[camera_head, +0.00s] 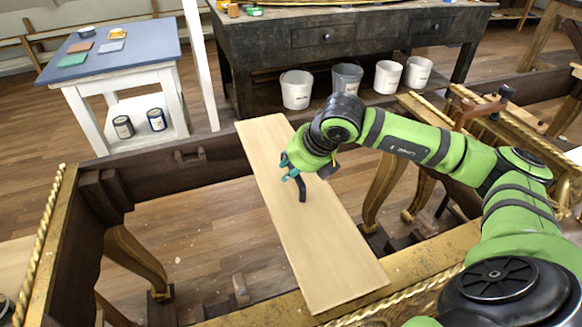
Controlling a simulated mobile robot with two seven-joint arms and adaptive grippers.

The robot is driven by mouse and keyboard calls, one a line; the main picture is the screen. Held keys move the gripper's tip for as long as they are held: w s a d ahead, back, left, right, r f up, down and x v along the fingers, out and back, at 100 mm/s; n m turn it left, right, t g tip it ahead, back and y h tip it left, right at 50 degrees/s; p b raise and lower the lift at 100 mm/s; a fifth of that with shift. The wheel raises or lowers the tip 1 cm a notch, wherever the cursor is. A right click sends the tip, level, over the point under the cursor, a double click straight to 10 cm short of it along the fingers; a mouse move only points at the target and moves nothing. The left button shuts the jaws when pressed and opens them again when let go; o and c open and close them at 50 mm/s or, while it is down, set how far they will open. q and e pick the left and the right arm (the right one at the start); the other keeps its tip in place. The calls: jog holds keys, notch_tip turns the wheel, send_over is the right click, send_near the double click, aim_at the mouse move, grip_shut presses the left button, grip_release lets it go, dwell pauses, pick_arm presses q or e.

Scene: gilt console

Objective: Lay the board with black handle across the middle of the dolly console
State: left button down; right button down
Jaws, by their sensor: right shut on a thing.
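The board (325,247) is a long pale wooden plank with a black handle (302,190) near its middle. It spans the open frame of the gilt console (262,308), from the dark back rail to the gilded front rail, slanting from upper left to lower right. Its far end overlaps the back rail and its near end overlaps the front rail. I cannot tell whether it touches both rails. My right gripper (293,174) is shut on the black handle from above, and the fingers partly hide it. My left gripper is out of view.
A blue-topped white table (110,50) with small coloured pieces stands at the back left. A dark workbench (330,40) with several white buckets (297,89) below is behind the console. A clamp-like tool (490,107) sits on the right.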

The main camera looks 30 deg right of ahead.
dwell(0.4)
jog(key=shift+c, duration=1)
grip_release()
jog(key=shift+f, duration=0.15)
jog(key=shift+r+p, duration=2.55)
jog(key=shift+r, duration=2.05)
